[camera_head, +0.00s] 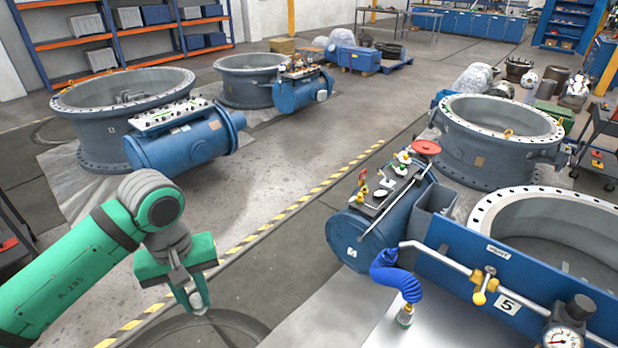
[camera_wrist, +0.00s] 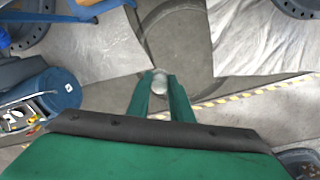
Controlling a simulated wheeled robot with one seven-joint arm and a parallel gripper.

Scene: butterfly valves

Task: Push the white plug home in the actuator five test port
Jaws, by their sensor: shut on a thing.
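My gripper (camera_head: 197,303) is at the lower left in the head view, pointing down over the floor. It is shut on a small white plug (camera_head: 196,299). In the wrist view the plug (camera_wrist: 160,84) sits between the two green fingers (camera_wrist: 160,98). A panel with a plate marked 5 (camera_head: 507,303) stands at the lower right, well apart from my gripper. A blue actuator cylinder (camera_head: 352,243) lies behind and left of this panel; a white mark on its end is too small to read surely. I cannot make out which opening is the test port.
The blue panel (camera_head: 450,240) carries a pipe with a yellow valve (camera_head: 484,285), a VENT label and a gauge (camera_head: 562,338). Another blue actuator (camera_head: 180,145) lies behind my arm. Open floor (camera_head: 260,215) lies between.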

